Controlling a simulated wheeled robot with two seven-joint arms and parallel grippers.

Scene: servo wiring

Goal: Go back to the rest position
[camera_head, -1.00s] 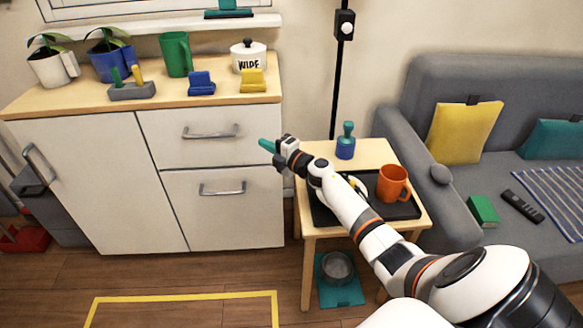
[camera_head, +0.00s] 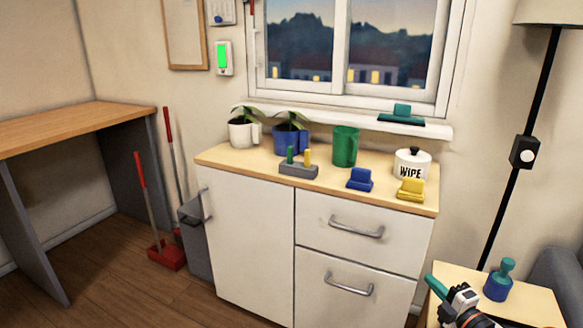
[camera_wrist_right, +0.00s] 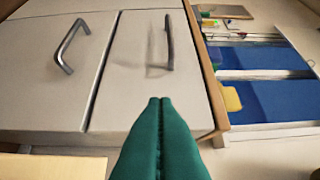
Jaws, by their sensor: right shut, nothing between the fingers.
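My right gripper (camera_head: 437,287) is at the lower right of the head view, above the small side table (camera_head: 540,298) and in front of the right side of the white cabinet (camera_head: 245,230). Its teal fingers are together and hold nothing. In the right wrist view the closed fingers (camera_wrist_right: 160,103) point toward the cabinet's drawer fronts (camera_wrist_right: 135,75), with two metal handles in sight. My left gripper is in neither view.
A blue bottle with a teal top (camera_head: 498,282) stands on the side table close to my right gripper. A black lamp pole (camera_head: 510,200) rises behind. Plant pots, a green mug (camera_head: 345,147) and a WIPE jar (camera_head: 411,165) stand on the cabinet.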

